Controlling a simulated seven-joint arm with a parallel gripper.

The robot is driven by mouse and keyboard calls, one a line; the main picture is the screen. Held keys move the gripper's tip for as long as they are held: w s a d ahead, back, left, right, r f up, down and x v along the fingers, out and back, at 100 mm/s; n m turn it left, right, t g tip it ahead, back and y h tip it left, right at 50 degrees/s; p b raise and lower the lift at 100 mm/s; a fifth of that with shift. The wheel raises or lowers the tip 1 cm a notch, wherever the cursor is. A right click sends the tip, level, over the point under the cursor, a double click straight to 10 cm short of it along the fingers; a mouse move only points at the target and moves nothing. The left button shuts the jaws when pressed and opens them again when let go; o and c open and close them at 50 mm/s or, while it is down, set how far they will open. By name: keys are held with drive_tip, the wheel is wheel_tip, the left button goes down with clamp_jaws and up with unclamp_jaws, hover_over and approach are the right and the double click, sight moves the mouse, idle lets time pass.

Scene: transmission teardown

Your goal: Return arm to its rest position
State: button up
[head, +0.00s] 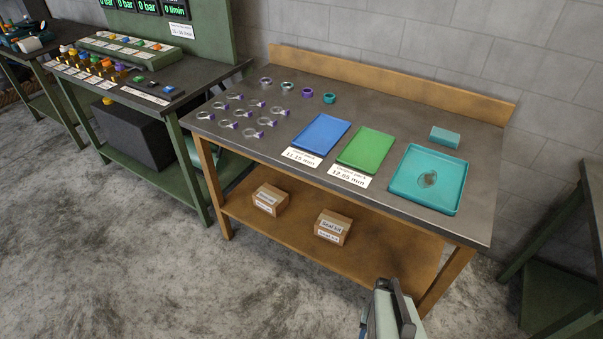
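A pale grey part of my arm with a dark strip along it rises from the bottom edge in the head view, in front of the workbench's right leg. It is apart from the workbench top (375,106). I cannot make out two fingertips on it, so whether my gripper is open or shut, or holds anything, does not show.
The bench carries a blue tray (321,133), a green tray (365,149), a teal tray (403,184) with a small round translucent item, a teal block (445,136) and several rings at left. Boxes (333,226) sit on the lower shelf. A green bench (150,75) stands left.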

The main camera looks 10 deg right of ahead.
drive_tip(key=s+a+f+n+g+h, duration=0.1)
drive_tip(key=a+n, duration=0.2)
drive_tip(key=a, duration=0.3)
drive_tip(key=s+a+f+n+g+h, duration=0.1)
drive_tip(key=a+n, duration=0.2)
drive_tip(key=a, duration=0.4)
drive_tip(key=shift+a+h, duration=0.3)
drive_tip(key=shift+h, duration=0.1)
drive_tip(key=shift+f, duration=0.1)
